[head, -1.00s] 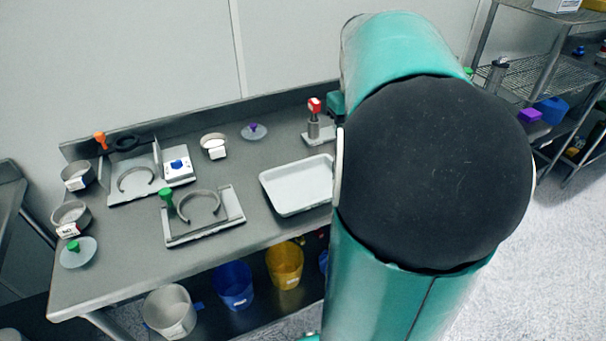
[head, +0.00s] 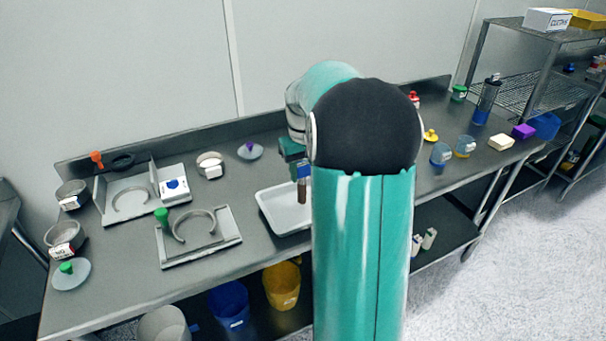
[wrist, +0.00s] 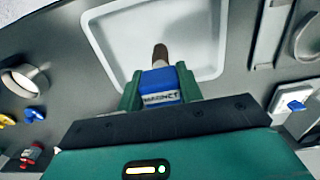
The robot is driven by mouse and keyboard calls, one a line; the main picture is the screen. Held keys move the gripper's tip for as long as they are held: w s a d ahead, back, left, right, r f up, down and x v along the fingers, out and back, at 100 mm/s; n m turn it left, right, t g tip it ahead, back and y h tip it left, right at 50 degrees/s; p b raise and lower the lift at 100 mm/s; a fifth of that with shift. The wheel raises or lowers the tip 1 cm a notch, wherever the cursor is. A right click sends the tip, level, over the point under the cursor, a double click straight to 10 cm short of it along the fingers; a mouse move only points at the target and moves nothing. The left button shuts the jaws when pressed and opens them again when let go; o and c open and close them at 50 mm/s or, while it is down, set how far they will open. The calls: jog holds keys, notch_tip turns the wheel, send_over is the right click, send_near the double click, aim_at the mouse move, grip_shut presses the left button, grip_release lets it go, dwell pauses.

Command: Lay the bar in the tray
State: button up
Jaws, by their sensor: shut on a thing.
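The bar shows in the wrist view as a blue labelled block (wrist: 160,88) with a brown-grey rod (wrist: 160,52) sticking out beyond it. My gripper (wrist: 159,84) is shut on the blue part, one green finger on each side. In the head view the bar (head: 302,190) hangs about upright below my gripper (head: 301,170), over the right part of the white tray (head: 264,205). The tray also shows in the wrist view (wrist: 108,40), and its visible floor is empty. My arm hides the tray's right end in the head view. I cannot tell whether the bar touches the tray.
Left of the tray stands a plate with a curved holder and green knob (head: 200,238). A white-labelled ring (head: 210,165) and a purple-knobbed disc (head: 250,151) lie behind. Clear cups (head: 441,154) stand right of my arm. Buckets (head: 230,300) stand below the bench.

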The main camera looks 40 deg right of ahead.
jog(key=shift+s+f, duration=0.1)
jog(key=shift+f, duration=0.6)
jog(key=o, duration=1.2)
jog(key=shift+f, duration=0.1)
jog(key=shift+c, duration=0.2)
